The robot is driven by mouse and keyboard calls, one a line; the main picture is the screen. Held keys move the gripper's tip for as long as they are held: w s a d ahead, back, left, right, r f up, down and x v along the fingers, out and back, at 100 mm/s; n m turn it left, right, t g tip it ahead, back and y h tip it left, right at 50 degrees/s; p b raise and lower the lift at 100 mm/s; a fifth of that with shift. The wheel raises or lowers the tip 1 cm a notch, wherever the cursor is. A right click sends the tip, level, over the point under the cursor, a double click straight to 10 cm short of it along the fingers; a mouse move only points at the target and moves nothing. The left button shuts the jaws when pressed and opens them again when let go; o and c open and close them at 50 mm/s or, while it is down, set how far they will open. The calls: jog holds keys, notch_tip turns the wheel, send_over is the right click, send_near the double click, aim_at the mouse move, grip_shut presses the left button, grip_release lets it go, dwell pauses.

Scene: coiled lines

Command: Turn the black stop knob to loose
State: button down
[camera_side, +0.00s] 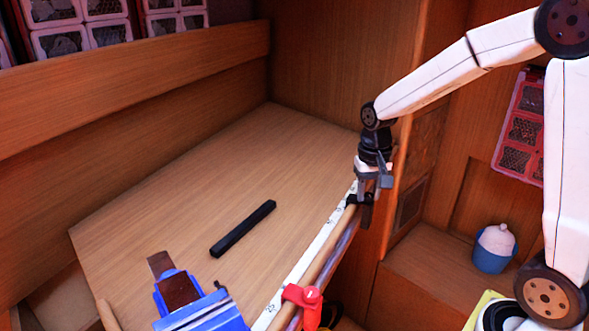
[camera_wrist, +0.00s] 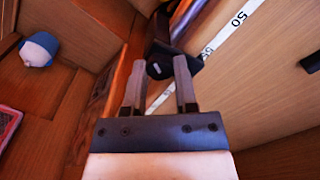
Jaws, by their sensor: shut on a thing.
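The black stop knob (camera_wrist: 160,67) shows in the wrist view between the two fingers of my gripper (camera_wrist: 159,75), on a black stop at the rail. In the side view the black stop (camera_side: 352,199) sits at the far end of the rail along the board's right edge, partly hidden by my gripper (camera_side: 367,208). My gripper points down there, shut on the knob. Any loose or tight marking on the knob is too small to see.
A white scale (camera_side: 310,262) runs along the board edge beside the rail. A red stop (camera_side: 302,297) sits nearer on the rail. A black bar (camera_side: 243,229) lies on the board. A blue vise (camera_side: 195,303) stands in front. A wooden wall rises close behind my gripper.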

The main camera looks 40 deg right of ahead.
aim_at(368, 195)
jog(key=n, duration=0.3)
jog(key=shift+n, duration=2.3)
jog(key=shift+c, duration=1.9)
grip_release()
jog(key=shift+r, duration=0.15)
jog(key=shift+r, duration=3.85)
